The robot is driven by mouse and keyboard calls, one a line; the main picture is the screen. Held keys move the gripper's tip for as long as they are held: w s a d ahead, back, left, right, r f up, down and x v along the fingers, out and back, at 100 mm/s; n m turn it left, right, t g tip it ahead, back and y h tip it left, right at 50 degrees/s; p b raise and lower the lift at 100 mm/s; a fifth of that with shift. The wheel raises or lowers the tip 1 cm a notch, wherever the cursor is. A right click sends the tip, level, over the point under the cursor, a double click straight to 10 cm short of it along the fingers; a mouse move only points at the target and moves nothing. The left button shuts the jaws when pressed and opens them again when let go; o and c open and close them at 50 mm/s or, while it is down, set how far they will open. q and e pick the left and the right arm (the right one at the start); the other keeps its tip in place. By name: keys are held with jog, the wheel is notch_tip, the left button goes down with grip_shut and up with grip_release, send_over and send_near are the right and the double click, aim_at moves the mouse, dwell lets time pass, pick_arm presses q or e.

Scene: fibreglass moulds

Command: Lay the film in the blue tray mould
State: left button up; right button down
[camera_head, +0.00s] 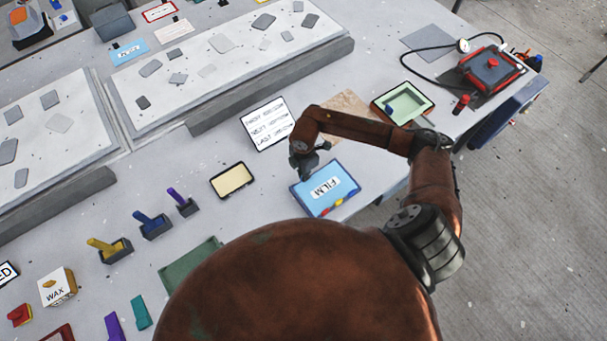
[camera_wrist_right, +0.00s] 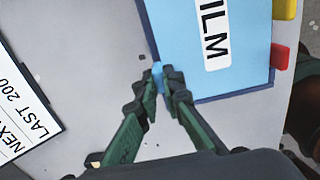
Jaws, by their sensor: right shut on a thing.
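A blue panel labelled FILM (camera_head: 318,201) lies on the table, with red, yellow and blue pieces along its near edge. It fills the upper right of the right wrist view (camera_wrist_right: 248,82). My right gripper (camera_head: 306,174) is at the panel's far left edge. In the right wrist view its fingertips (camera_wrist_right: 160,80) are closed on a small light-blue piece (camera_wrist_right: 157,71) beside the panel. I cannot tell whether this piece is joined to the panel. I cannot single out a blue tray mould. My left gripper is not in view.
A cream tray (camera_head: 232,180) with a dark rim lies left of the panel, and a printed card (camera_head: 267,124) behind it. A green tray (camera_head: 405,102) stands to the right near a hose and red-black device (camera_head: 493,68). Upright-handled holders (camera_head: 155,225) stand at left.

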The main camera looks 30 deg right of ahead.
jog(key=c, duration=2)
grip_release()
notch_tip(320, 180, up, 12)
